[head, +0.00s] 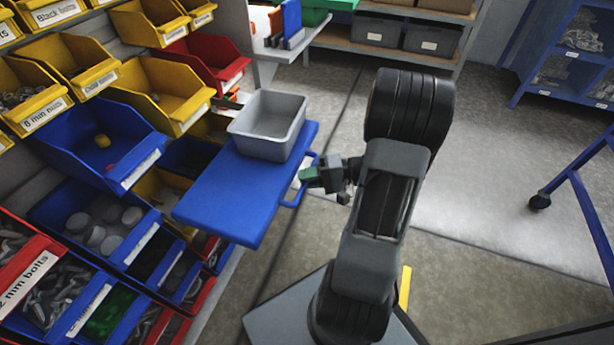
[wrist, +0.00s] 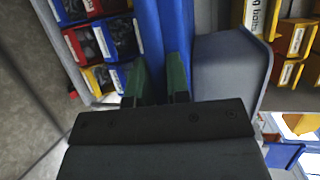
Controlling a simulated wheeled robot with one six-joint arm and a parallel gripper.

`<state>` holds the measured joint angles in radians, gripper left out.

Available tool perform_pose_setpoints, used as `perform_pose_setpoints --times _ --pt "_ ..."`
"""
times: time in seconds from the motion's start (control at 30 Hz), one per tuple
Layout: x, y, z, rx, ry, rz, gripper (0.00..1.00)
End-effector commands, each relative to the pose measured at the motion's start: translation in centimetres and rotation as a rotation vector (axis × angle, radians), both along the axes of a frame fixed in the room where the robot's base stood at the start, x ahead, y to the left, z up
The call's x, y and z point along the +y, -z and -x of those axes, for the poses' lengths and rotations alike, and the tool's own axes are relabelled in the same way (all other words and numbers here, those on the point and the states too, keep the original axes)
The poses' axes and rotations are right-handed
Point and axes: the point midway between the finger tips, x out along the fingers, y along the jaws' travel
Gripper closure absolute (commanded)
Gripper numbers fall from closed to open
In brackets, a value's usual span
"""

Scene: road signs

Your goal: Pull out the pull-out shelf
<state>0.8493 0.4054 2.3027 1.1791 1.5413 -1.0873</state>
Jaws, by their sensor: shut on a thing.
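The blue pull-out shelf (head: 230,195) sticks out from the bin rack at the left of the head view. A blue handle (head: 297,190) is on its right edge. My gripper (head: 309,178) is at this handle, its green fingers shut on it. In the wrist view the green fingers of my gripper (wrist: 159,82) sit either side of the blue part; the exact contact is hidden. A grey tray (head: 268,125) stands on the back part of the shelf, and it also shows in the wrist view (wrist: 228,65).
Yellow, red and blue bins (head: 105,145) with small parts fill the rack at left. A side shelf (head: 290,40) with coloured items stands behind. A blue wheeled frame (head: 580,185) is at right. The floor (head: 480,190) between is clear.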

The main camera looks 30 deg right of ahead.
Motion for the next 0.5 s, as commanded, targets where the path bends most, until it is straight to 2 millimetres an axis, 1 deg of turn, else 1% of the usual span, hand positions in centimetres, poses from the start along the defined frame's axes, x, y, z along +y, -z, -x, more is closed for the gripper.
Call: perform_pose_setpoints --times 0.13,0.17,0.2,0.4,0.5 --pt "0.05 0.04 0.04 0.002 -0.002 -0.001 1.0" --pt "0.05 0.04 0.04 0.002 -0.002 -0.001 0.82" --pt "0.05 0.04 0.04 0.002 -0.002 -0.001 0.78" --pt "0.03 0.02 0.01 0.001 -0.001 -0.001 0.59" --pt "0.02 0.02 0.0 0.001 -0.001 -0.001 0.59"
